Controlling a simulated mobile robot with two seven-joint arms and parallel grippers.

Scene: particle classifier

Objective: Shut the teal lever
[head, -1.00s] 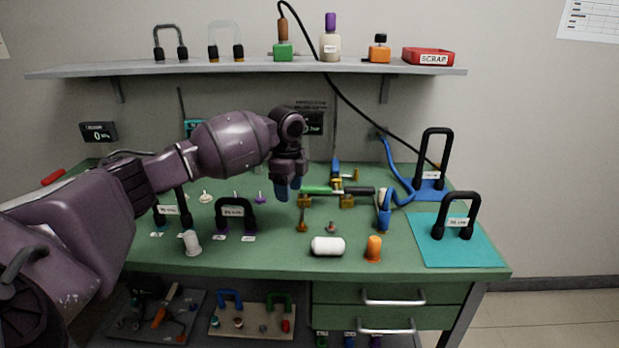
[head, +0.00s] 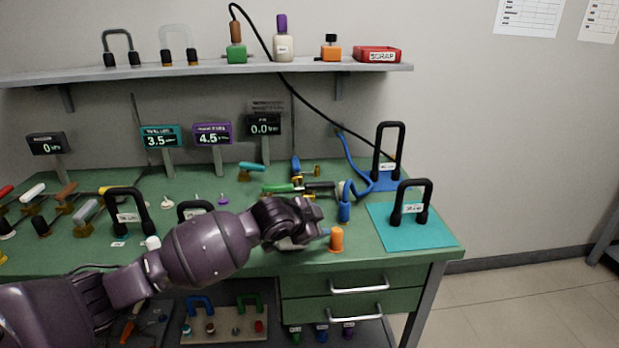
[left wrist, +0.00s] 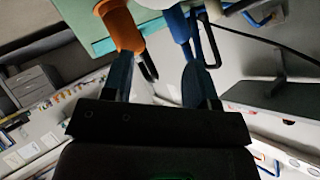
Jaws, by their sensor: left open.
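The teal lever (head: 252,167) stands at the back middle of the green bench in the head view, its teal handle lying roughly sideways on a brass-coloured valve body. My left gripper (head: 322,233) is low over the front of the bench, beside the orange-capped piece and well in front of and to the right of the lever. Its two blue fingers are apart with nothing between them in the left wrist view (left wrist: 160,82). The lever is not identifiable in the left wrist view. My right gripper is not in view.
An orange piece (head: 337,240) is close to my left fingers. Green and black valve handles (head: 300,188), a blue hose (head: 355,160) and a blue fitting (head: 344,210) lie between gripper and lever. Black-handled weights (head: 410,205) stand at right. Gauge displays (head: 212,134) stand behind.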

